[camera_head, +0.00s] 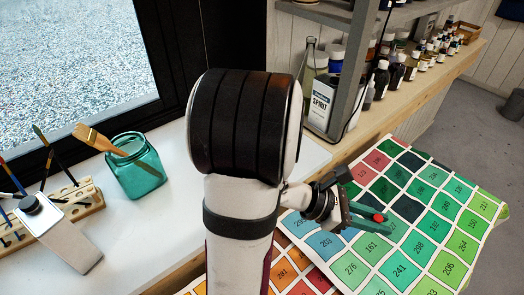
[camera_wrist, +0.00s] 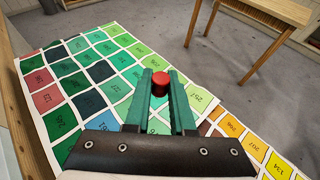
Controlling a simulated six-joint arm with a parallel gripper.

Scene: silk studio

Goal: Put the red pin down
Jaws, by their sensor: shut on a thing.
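The red pin (camera_wrist: 160,84) shows its round red head between the fingertips of my gripper (camera_wrist: 160,90) in the wrist view. The green fingers are shut on it. In the head view my gripper (camera_head: 370,213) is at the right of my arm, over the colour chart cloth, and a small red bit of the pin (camera_head: 379,217) shows at the fingertips. The pin's lower part is hidden. I cannot tell whether the pin touches the cloth.
A cloth of numbered colour squares (camera_head: 401,270) spreads at the right. A teal glass jar (camera_head: 136,170) with a brush and a wooden brush rack (camera_head: 88,203) stand on the white surface at the left. Bottles, one a SPIRIT bottle (camera_head: 322,100), stand behind my gripper. A wooden table (camera_wrist: 262,12) is beyond.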

